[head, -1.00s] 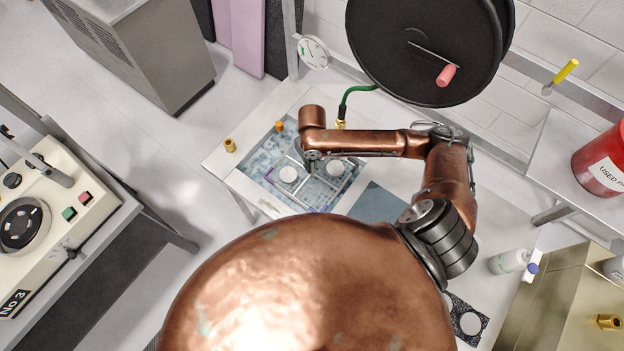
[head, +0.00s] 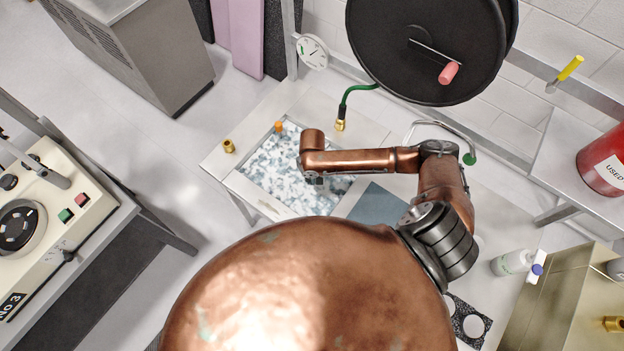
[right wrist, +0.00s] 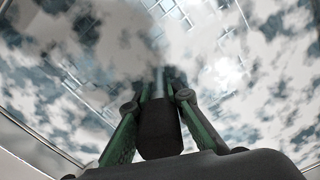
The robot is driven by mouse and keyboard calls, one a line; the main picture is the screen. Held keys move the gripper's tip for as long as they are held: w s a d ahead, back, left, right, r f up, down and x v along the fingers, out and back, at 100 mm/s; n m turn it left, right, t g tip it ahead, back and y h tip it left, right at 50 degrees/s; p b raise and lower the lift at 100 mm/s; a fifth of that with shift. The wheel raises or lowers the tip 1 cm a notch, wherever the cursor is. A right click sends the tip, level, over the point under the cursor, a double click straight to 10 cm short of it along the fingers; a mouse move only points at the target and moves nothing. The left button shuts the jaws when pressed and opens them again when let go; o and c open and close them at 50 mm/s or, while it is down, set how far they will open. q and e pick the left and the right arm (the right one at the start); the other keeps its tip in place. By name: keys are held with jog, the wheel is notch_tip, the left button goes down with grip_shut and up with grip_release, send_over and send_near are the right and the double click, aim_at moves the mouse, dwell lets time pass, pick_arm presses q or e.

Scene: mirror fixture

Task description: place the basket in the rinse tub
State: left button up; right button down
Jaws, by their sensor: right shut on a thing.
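My right gripper (head: 318,181) is over the sunken tub (head: 268,168), whose surface is covered in white and blue-grey patches. In the right wrist view, its green fingers (right wrist: 158,82) close on a thin upright grey piece, apparently the basket's handle. The basket (right wrist: 168,12) shows there only as faint wire lines among the cloudy patches, so it seems to be under the surface. In the head view the basket cannot be made out. Whether it rests on the tub's bottom cannot be told. My left gripper is not in view.
A flat blue-grey panel or basin (head: 378,204) lies right of the tub. A green hose with a brass nozzle (head: 341,124) hangs behind it from a black reel (head: 430,50). A brass fitting (head: 229,146) stands on the left rim. A bottle (head: 508,263) stands at the right.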

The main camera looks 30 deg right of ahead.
jog(key=shift+w, duration=0.1)
jog(key=c, duration=2)
grip_release()
jog(key=shift+o, duration=0.2)
notch_tip(320, 180, up, 12)
jog(key=shift+r+p, duration=0.1)
jog(key=shift+p, duration=0.65)
